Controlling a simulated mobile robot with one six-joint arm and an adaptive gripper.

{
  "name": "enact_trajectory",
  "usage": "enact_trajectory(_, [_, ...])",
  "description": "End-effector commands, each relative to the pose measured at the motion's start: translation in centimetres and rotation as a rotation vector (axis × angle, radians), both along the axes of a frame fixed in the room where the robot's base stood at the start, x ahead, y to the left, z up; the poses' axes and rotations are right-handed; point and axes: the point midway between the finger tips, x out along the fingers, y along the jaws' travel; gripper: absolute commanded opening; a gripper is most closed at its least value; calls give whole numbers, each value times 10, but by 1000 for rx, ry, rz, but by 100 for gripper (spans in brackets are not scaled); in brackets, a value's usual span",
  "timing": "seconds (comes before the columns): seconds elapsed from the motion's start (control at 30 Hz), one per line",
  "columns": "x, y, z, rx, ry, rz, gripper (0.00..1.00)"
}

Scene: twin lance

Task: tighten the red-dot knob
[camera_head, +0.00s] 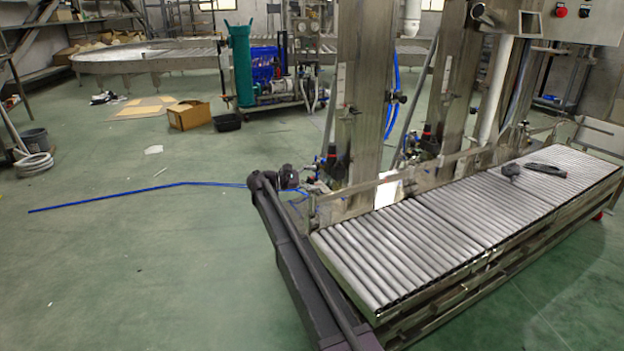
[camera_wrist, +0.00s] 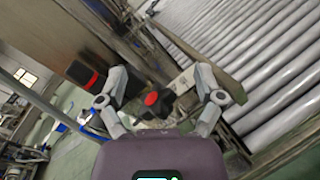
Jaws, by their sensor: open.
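In the wrist view, a black knob with a red dot (camera_wrist: 153,99) shows between the two grey fingers of my gripper (camera_wrist: 161,80). The fingers are spread wide, with a gap on both sides of the knob. I cannot tell how far ahead of the fingers the knob is. In the head view, my gripper (camera_head: 290,178) is at the end of my dark arm, left of the metal post and its fittings. A small dark fitting with a reddish mark (camera_head: 331,152) sits on that post; I cannot tell if it is the same knob.
A black part with a red band (camera_wrist: 84,74) is close to the left finger in the wrist view. A roller conveyor (camera_head: 440,235) runs to the right of my arm. Steel posts (camera_head: 362,90) stand behind it. A blue hose (camera_head: 110,198) lies on the open green floor at left.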

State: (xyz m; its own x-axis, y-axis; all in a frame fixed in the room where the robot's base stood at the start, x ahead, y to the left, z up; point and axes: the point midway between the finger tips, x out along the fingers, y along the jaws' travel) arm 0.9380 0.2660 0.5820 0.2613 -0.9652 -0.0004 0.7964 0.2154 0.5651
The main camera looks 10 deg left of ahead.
Motion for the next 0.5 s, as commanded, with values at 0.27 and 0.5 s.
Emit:
enact_trajectory(0.27, [-14,-1,-3,113,-327,132,86])
enact_trajectory(0.5, [-22,2,-4,228,-567,228,86])
